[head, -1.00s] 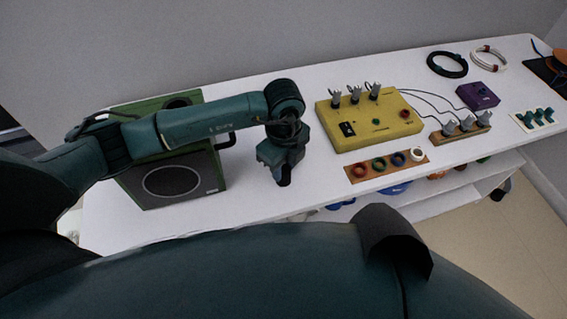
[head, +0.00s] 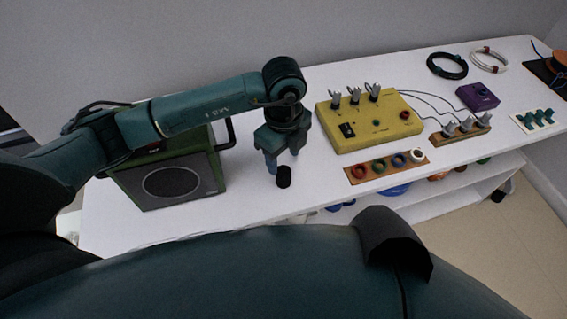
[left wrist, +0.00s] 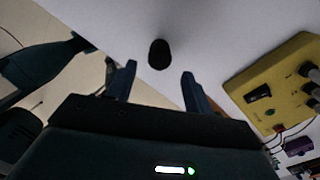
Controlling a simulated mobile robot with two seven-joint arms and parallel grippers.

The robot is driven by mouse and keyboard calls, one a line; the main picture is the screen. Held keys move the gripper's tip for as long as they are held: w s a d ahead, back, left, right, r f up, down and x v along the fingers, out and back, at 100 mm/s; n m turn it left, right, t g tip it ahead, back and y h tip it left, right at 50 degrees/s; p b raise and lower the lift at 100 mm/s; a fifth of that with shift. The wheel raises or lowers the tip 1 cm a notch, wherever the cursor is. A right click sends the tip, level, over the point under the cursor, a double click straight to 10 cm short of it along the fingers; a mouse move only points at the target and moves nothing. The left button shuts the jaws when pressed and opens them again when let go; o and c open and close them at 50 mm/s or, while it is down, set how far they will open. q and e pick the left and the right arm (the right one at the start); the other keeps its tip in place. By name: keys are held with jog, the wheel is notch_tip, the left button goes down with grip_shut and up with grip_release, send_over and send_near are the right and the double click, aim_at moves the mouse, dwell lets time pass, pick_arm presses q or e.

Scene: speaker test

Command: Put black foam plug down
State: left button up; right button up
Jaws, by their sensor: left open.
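The black foam plug (head: 284,177) stands on the white table in the head view, right of the green speaker. It also shows in the left wrist view (left wrist: 159,53), just beyond the fingertips. My left gripper (head: 283,163) is open above the plug, with its fingers apart and clear of it. In the left wrist view the two open fingers (left wrist: 159,80) have only bare table between them. My right gripper is not in view.
A green speaker (head: 171,180) stands left of the plug. A yellow box (head: 370,122) with several grey clips is to the right, with a strip of coloured rings (head: 388,167) in front of it. White table (head: 245,190) is bare around the plug.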

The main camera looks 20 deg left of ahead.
pick_arm(q)
notch_tip(320, 180, up, 7)
jog(key=s+d+m+g+h, duration=0.4)
jog(key=s+d+h, duration=0.45)
jog(key=d, duration=0.35)
jog(key=s+d+r+h, duration=0.4)
jog(key=d+r+h, duration=0.2)
jog(key=r+h, duration=0.4)
jog(key=w+a+n+t+h, duration=0.3)
jog(key=w+a+n+t, duration=0.25)
jog(key=n+t, duration=0.75)
jog(key=n+t+y, duration=0.6)
jog(key=n+y, duration=0.4)
jog(key=y, duration=0.5)
send_near(284, 170)
jog(key=w+d+r, duration=0.3)
jog(key=d+r, duration=0.1)
jog(key=d, duration=0.2)
jog(key=s+a+f+n+g+y, duration=0.1)
jog(key=s+a+f+g+y, duration=0.1)
jog(key=s+f, duration=0.4)
jog(key=shift+s+a+f+g, duration=0.2)
jog(key=shift+a+f+g, duration=0.1)
jog(key=shift+f+g, duration=0.6)
